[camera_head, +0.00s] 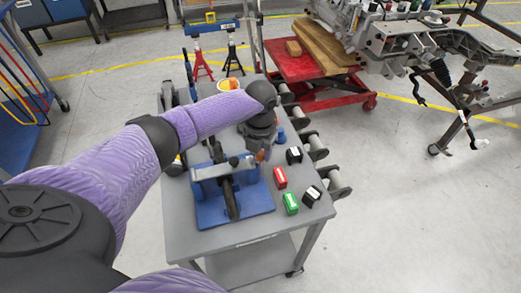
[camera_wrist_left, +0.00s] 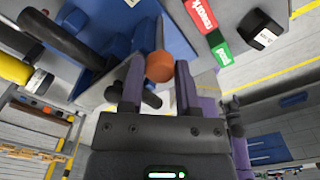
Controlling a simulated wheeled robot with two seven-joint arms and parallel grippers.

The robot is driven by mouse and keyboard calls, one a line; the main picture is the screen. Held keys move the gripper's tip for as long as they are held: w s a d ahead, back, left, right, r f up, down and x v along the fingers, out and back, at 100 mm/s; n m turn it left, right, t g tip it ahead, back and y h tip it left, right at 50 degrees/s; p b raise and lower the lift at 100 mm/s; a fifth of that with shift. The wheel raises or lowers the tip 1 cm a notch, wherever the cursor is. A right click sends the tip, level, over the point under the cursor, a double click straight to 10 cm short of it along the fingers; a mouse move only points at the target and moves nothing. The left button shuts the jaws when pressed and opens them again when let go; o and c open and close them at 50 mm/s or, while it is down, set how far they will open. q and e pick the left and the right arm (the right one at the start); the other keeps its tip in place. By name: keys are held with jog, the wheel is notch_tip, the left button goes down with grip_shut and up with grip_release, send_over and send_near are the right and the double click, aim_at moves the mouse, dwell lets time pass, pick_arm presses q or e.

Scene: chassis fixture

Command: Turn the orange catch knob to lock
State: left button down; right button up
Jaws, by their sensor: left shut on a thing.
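The orange catch knob (camera_wrist_left: 160,66) shows in the left wrist view, between the two fingertips of my left gripper (camera_wrist_left: 158,72). The gripper is shut on the knob. In the head view my left gripper (camera_head: 262,153) reaches down from above at the right side of the blue fixture (camera_head: 208,214), and it mostly hides the knob there. The fixture has a dark lever and a grey bar and stands on the grey cart. The knob's exact turn angle cannot be told. My right gripper is not in view.
Red (camera_head: 280,177), green (camera_head: 290,203) and black (camera_head: 311,196) labelled blocks lie on the cart (camera_head: 180,230) right of the fixture. Rollers (camera_head: 335,185) line the cart's right edge. A red lift table (camera_head: 300,65) and a chassis (camera_head: 400,45) stand behind. The floor at right is clear.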

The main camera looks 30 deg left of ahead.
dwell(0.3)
pick_arm(q)
jog(key=shift+c, duration=1.6)
grip_release()
notch_tip(320, 180, up, 10)
jog(key=p, duration=0.2)
jog(key=shift+p, duration=0.4)
